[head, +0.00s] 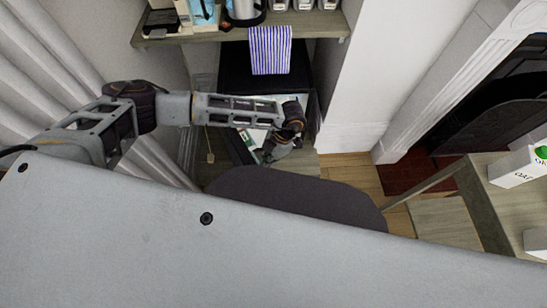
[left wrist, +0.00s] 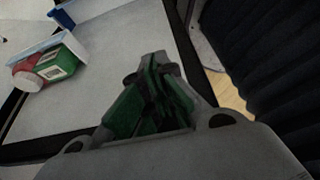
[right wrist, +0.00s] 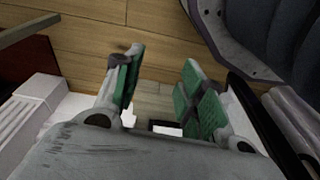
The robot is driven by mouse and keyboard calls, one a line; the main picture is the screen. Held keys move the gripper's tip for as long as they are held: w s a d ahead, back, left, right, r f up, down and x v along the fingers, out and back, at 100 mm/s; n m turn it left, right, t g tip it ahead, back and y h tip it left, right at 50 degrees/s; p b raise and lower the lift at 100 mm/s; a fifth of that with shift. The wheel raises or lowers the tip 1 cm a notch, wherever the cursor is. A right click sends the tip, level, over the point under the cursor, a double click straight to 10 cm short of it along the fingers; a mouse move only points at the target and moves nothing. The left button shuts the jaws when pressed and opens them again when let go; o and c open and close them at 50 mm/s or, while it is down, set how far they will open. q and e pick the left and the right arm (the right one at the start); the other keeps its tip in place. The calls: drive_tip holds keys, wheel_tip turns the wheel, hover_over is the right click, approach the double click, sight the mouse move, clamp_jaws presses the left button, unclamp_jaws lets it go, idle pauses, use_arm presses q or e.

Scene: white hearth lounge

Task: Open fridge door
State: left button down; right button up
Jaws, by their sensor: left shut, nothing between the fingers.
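The fridge (head: 235,68) is a black box under the wooden counter. Its pale inside and some contents show below the black top, so it appears to stand open; my left arm hides much of it. My left gripper (head: 270,155) is at the front of this opening. In the left wrist view, the left gripper (left wrist: 155,85) is shut and empty, over a white fridge surface (left wrist: 110,75) with a dark edge. I cannot tell whether it touches it. My right gripper (right wrist: 160,95) is open and empty above the floor; it is out of the head view.
A striped towel (head: 270,50) hangs from the counter (head: 322,24). A white bin (left wrist: 45,48) holds a red-and-green container (left wrist: 50,70). A white wall and the fireplace (head: 480,100) stand to the right. A table (head: 490,200) with a carton (head: 518,167) is at the far right.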

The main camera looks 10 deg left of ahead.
sight(255, 169)
use_arm(q)
drive_tip(key=shift+s+a, duration=0.3)
drive_tip(key=shift+a, duration=0.05)
use_arm(e)
drive_tip(key=shift+w+r, duration=0.1)
drive_tip(key=shift+w, duration=0.3)
use_arm(q)
drive_tip(key=shift+m+t, duration=0.3)
drive_tip(key=shift+m, duration=0.5)
drive_tip(key=shift+s+a+p, duration=0.9)
drive_tip(key=shift+s+a, duration=0.8)
drive_tip(key=shift+a, duration=0.05)
use_arm(e)
drive_tip(key=shift+t, duration=0.3)
drive_tip(key=shift+s+d+f, duration=0.25)
drive_tip(key=shift+f, duration=0.6)
drive_tip(key=shift+s+d+f, duration=0.2)
drive_tip(key=shift+d+f, duration=0.1)
drive_tip(key=shift+f, duration=0.6)
drive_tip(key=shift+s+d+f, duration=0.25)
drive_tip(key=shift+f, duration=0.6)
use_arm(q)
drive_tip(key=shift+w+d, duration=0.1)
